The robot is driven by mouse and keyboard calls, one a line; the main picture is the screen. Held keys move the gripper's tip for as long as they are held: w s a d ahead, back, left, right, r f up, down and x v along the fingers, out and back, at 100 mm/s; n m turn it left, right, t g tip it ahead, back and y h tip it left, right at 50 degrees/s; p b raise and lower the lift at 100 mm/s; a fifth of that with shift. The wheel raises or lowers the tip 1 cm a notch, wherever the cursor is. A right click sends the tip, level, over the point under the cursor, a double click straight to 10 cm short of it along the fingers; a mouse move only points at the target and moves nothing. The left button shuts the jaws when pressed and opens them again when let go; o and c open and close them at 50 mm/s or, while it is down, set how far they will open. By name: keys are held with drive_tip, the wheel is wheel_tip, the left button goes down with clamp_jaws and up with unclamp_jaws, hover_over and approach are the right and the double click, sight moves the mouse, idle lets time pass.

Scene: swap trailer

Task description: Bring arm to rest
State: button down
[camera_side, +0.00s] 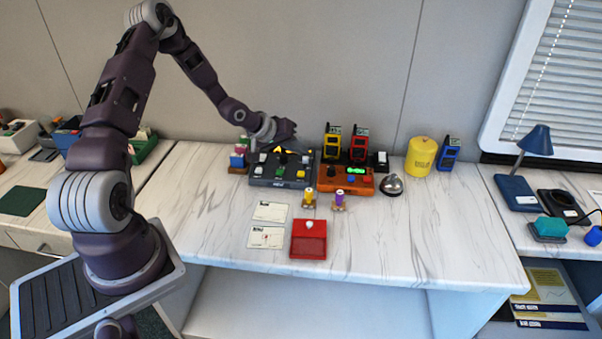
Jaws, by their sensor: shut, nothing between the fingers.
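My gripper (288,132) is at the back of the white marbled table, just above the far edge of a dark control panel (268,181). It is shut and holds nothing that I can see. The fingertips are small in the picture, and I cannot tell whether they touch the panel. My arm arches up from its base at the left and reaches down to the right toward the panel.
An orange panel (347,184), yellow radio (332,143), red radio (358,145), bell (391,185), yellow canister (420,157) and blue radio (448,153) stand to the right. A red box (308,240) sits in front. The table's front right (440,240) is clear.

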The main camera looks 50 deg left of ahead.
drive_tip(key=s+d+r+m+g+y, duration=0.25)
drive_tip(key=s+d+r, duration=0.35)
drive_tip(key=r, duration=0.4)
drive_tip(key=s+d+r+m+g+y, duration=0.1)
drive_tip(key=s+d+r+m, duration=0.3)
drive_tip(key=r, duration=0.6)
drive_tip(key=s+d+r+h, duration=0.1)
drive_tip(key=s+d, duration=0.3)
drive_tip(key=s, duration=0.3)
drive_tip(key=s+d+r+m+h, duration=0.1)
drive_tip(key=s+d, duration=0.3)
drive_tip(key=s, duration=0.4)
drive_tip(key=s+d+r+m+h, duration=0.1)
drive_tip(key=s+d+r, duration=0.2)
drive_tip(key=s, duration=0.5)
drive_tip(key=shift+s+d+r, duration=0.2)
drive_tip(key=shift+d+r, duration=0.05)
drive_tip(key=shift+d, duration=0.45)
